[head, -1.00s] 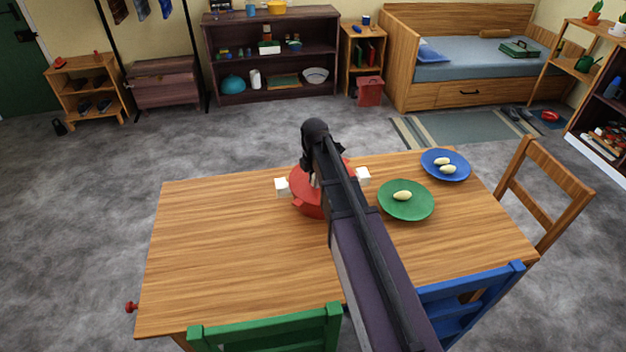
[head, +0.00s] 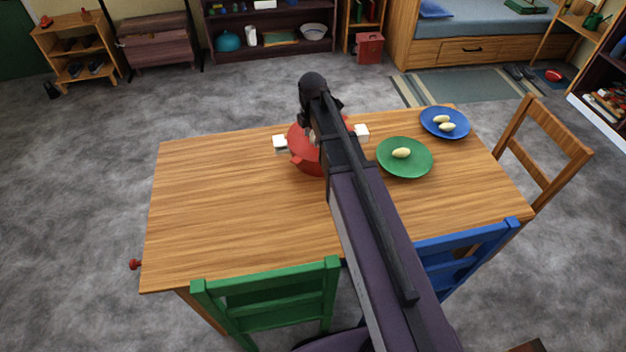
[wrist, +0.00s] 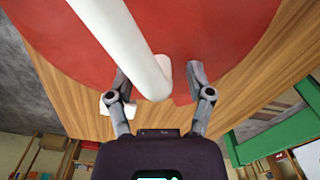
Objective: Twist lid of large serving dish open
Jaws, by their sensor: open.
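The large red serving dish (head: 300,155) stands on the wooden table near its far edge, with a white grip sticking out on each side. My arm hides part of it in the head view. In the wrist view the red lid (wrist: 218,30) fills the top, with a white bar-like handle (wrist: 120,35) across it. My gripper (wrist: 157,74) is open at the lid. The handle's end lies between its two fingers, with visible gaps on both sides. My fingertips are hidden behind my arm in the head view.
A green plate (head: 405,167) with a pale egg-shaped item stands right of the dish. A blue plate (head: 445,123) with two more is behind it. A green chair (head: 270,290), a blue chair (head: 470,250) and a wooden chair (head: 545,150) surround the table (head: 210,210). Its left half is clear.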

